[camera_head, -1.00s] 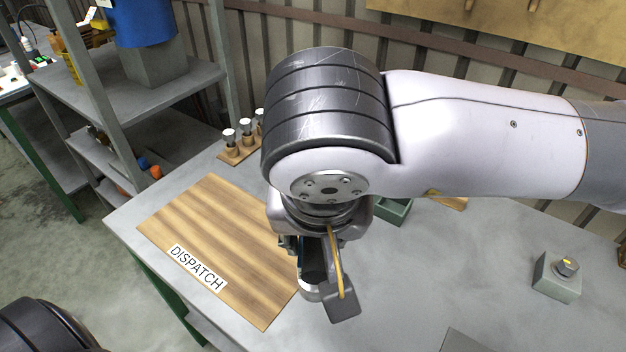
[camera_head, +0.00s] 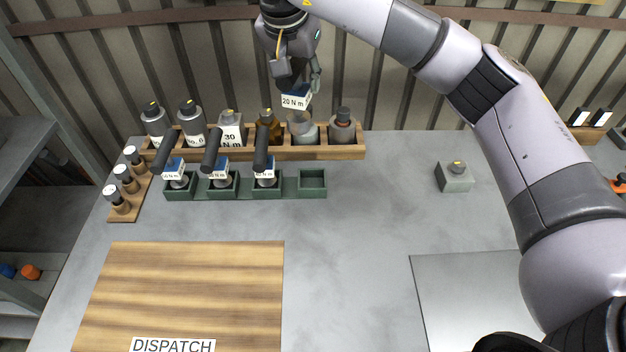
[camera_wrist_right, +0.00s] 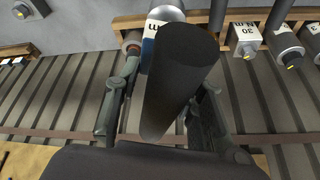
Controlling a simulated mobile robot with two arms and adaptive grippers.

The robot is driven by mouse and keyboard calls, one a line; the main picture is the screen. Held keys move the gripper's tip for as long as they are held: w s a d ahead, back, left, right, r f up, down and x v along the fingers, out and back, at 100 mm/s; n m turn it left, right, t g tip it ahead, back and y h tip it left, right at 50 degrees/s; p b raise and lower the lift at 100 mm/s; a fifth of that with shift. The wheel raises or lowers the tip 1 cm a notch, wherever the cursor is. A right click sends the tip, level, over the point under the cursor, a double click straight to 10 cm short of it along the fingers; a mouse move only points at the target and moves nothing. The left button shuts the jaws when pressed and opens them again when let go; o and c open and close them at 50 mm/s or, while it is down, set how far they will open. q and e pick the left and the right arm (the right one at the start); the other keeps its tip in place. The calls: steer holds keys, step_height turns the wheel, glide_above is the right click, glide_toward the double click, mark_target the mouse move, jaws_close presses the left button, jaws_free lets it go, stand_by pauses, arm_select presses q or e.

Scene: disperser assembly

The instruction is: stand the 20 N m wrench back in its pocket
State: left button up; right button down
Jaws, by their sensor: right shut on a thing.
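My right gripper (camera_head: 294,72) is shut on the 20 N m wrench and holds it in the air above the wooden rack at the back. The wrench's blue and white label (camera_head: 295,101) faces the head camera. Its black handle (camera_wrist_right: 180,80) stands between the fingers in the right wrist view. The gripper hides part of the handle in the head view. A row of green pockets stands in front of the rack. Its rightmost pocket (camera_head: 312,184) is empty. The other pockets hold black-handled wrenches (camera_head: 212,155). My left gripper is out of view.
The wooden rack (camera_head: 345,153) holds several bottles close behind the pockets. A small wooden stand (camera_head: 124,212) is at the left. A grey block with a knob (camera_head: 454,178) stands at the right. The DISPATCH board (camera_head: 190,295) lies in front; the table between is clear.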

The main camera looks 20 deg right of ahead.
arm_select(q)
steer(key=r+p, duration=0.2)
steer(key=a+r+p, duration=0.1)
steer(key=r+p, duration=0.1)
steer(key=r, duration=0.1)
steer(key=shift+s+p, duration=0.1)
steer(key=shift+p, duration=0.2)
arm_select(e)
steer(key=d+f+m, duration=0.1)
steer(key=d+f, duration=0.2)
steer(key=f, duration=1.7)
steer(key=shift+w, duration=0.45)
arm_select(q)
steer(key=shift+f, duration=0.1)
arm_select(e)
steer(key=shift+f, duration=0.1)
steer(key=shift+f, duration=0.15)
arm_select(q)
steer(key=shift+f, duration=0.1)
arm_select(e)
steer(key=c, duration=1.1)
jaws_free()
steer(key=shift+s, duration=0.1)
steer(key=shift+o, duration=0.2)
